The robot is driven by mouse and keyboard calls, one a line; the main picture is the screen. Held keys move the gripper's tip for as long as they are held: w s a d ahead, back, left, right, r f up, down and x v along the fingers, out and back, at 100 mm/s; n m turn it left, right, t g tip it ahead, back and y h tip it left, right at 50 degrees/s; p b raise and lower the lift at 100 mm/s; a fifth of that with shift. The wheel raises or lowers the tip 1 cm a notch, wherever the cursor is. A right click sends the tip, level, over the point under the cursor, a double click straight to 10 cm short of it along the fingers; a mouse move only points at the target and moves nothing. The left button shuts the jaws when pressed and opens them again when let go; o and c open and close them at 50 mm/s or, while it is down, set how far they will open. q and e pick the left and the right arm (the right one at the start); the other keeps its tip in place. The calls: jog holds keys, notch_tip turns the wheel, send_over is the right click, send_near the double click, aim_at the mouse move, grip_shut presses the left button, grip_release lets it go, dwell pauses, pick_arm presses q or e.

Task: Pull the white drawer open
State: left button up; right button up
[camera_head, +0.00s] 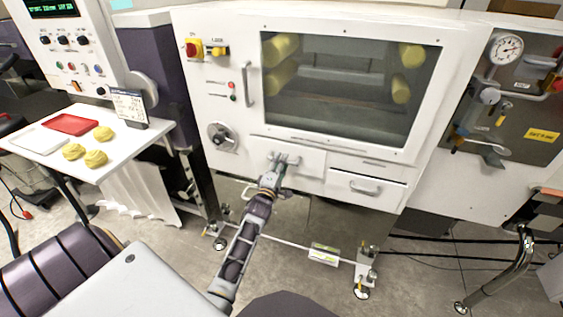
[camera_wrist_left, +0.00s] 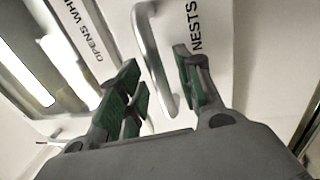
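A white drawer front (camera_head: 308,163) sits low on the white machine, below its window, and looks flush with the panel. Its bar handle (camera_head: 290,158) is partly covered by my left gripper (camera_head: 275,174), which reaches up to it from below. In the left wrist view the metal handle (camera_wrist_left: 151,50) runs between the green-padded fingers of my left gripper (camera_wrist_left: 158,72). The fingers are apart, with gaps to the bar, and do not look closed on it. My right gripper is in neither view.
A second white drawer-like front (camera_head: 348,194) with a handle is to the right. A white side table (camera_head: 48,150) at left holds a red tray (camera_head: 72,124) and yellow dough-like pieces (camera_head: 95,158). The floor below the machine has support feet and a thin bar.

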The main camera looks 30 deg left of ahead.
pick_arm(q)
jog(key=shift+w+a+r, duration=0.15)
jog(key=shift+w, duration=0.4)
grip_shut()
